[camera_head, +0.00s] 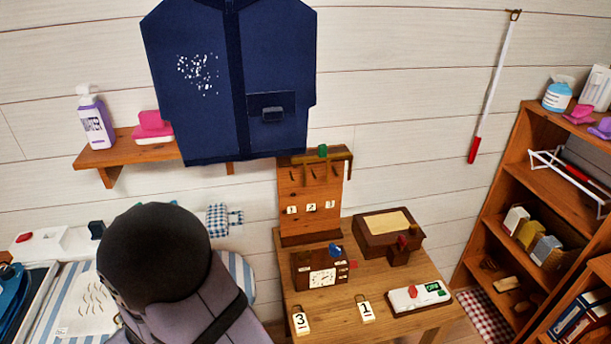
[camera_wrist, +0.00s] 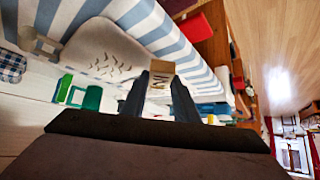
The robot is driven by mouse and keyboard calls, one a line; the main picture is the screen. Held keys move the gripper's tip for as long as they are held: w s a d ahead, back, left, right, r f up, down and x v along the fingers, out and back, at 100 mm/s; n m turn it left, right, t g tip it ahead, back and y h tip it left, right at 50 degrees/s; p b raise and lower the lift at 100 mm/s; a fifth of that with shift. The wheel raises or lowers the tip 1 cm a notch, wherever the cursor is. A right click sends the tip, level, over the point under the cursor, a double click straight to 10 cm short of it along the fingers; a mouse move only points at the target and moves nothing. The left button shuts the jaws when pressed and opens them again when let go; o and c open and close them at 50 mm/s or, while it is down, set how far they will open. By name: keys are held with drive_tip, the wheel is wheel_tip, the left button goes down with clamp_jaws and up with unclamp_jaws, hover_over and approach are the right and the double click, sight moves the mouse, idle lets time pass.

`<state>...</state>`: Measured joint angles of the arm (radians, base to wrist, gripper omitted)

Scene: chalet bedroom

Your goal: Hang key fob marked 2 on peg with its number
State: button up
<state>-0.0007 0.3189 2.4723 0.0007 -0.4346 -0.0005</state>
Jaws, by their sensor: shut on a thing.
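My gripper (camera_wrist: 160,92) is shut on a small pale fob (camera_wrist: 161,68) in the wrist view. The fob's dark mark looks like a 2 turned on its side. In the head view my arm covers the lower left, and the gripper and held fob are hidden. The wooden peg board (camera_head: 296,230) stands at the back of the small table, with dark pegs above number labels 1, 2 and 3. The label 2 (camera_head: 311,207) is the middle one. Fob 3 (camera_head: 300,323) and fob 1 (camera_head: 367,311) lie at the table's front edge.
A blue jacket (camera_head: 225,80) hangs just above the board. A shelf unit (camera_head: 490,220) stands right.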

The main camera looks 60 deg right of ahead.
drive_tip(key=shift+d, duration=0.1)
idle(0.5)
